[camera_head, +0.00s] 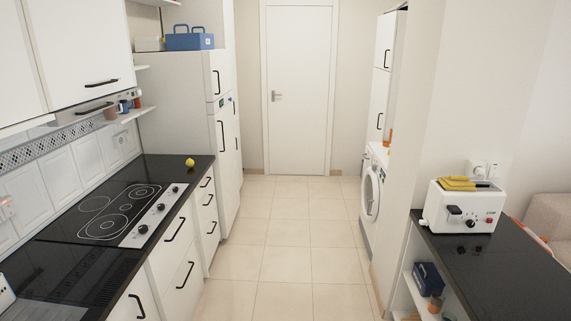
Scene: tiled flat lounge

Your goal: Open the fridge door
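The white fridge (226,140) stands on the left, past the end of the black counter. It has an upper and a lower door, each with a dark vertical handle; the lower handle (222,136) and the upper handle (217,81) face the aisle. Both doors look shut. I see the fridge front at a steep angle. Neither of my grippers shows in the head view.
The tiled aisle (290,240) is clear up to a closed white door (299,90). A black counter with a cooktop (118,212) lines the left. On the right are a washing machine (372,190) and a dark counter with a toaster (462,208).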

